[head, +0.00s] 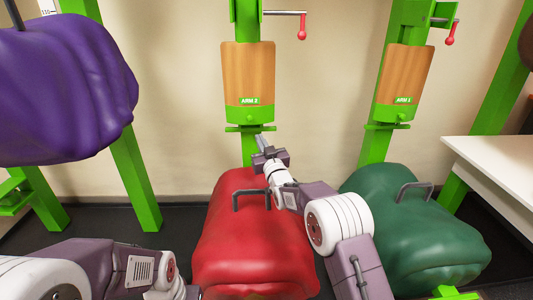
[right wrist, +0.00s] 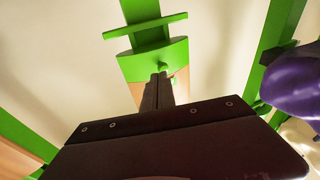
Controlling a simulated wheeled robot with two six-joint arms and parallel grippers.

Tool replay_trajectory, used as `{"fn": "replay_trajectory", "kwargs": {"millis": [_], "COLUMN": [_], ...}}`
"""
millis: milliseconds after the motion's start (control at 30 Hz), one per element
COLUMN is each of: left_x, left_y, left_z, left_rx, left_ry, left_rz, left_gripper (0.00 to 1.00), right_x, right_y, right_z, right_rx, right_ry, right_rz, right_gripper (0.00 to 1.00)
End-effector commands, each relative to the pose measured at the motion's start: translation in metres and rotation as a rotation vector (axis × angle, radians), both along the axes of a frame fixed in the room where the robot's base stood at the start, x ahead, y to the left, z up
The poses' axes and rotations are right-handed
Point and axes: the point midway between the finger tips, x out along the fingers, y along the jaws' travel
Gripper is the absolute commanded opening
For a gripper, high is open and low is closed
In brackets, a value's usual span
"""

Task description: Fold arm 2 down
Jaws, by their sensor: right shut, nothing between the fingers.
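Arm 2 (head: 249,72) is a wooden panel with a green lower end and an "ARM 2" label. It stands upright against its green post, above the red saddle form (head: 250,245). A small green knob (head: 249,118) is on its lower end. My right gripper (head: 260,140) is shut and empty, just below that end. In the right wrist view, the closed fingers (right wrist: 158,92) point at the knob (right wrist: 162,66) and their tips overlap it in the picture; I cannot tell whether they touch. My left gripper is out of view; only my left arm shows at bottom left.
Arm 1 (head: 404,75) stands upright on the post to the right, above a green form (head: 415,230). A purple form (head: 65,90) hangs at upper left. Red-handled cranks (head: 302,27) sit atop the posts. A white table (head: 500,165) is at right.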

Motion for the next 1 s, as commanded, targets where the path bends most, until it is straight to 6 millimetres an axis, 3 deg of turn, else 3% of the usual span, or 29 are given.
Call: {"fn": "replay_trajectory", "kwargs": {"millis": [33, 167, 233, 400, 567, 667, 767, 867, 933, 1000], "left_x": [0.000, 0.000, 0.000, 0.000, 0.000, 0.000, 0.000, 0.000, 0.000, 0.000], "left_y": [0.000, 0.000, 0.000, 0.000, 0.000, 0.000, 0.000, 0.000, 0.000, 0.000], "left_z": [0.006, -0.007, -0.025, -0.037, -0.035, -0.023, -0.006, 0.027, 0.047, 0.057], "left_rx": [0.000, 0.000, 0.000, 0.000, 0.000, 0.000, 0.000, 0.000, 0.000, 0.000], "left_ry": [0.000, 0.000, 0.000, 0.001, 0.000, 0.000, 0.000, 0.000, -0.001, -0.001], "left_rz": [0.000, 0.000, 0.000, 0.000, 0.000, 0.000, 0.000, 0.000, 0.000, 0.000], "left_gripper": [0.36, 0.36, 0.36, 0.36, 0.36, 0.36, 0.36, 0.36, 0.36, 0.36], "right_x": [-0.008, -0.033, -0.041, -0.053, -0.055, -0.055, -0.059, -0.080, -0.103, -0.132], "right_y": [-0.003, -0.010, -0.012, -0.016, -0.017, -0.026, -0.042, -0.078, -0.107, -0.128], "right_z": [0.001, -0.012, -0.020, -0.019, -0.016, 0.006, 0.053, 0.107, 0.097, 0.060], "right_rx": [-0.001, -0.001, -0.001, 0.000, 0.000, 0.002, 0.012, 0.011, -0.012, -0.035], "right_ry": [0.004, 0.002, -0.001, 0.000, 0.001, -0.014, -0.058, -0.040, 0.127, 0.334], "right_rz": [0.000, 0.000, 0.000, 0.000, 0.000, -0.015, -0.040, -0.094, -0.146, -0.186], "right_gripper": [0.00, 0.00, 0.00, 0.00, 0.00, 0.00, 0.00, 0.00, 0.00, 0.00]}}
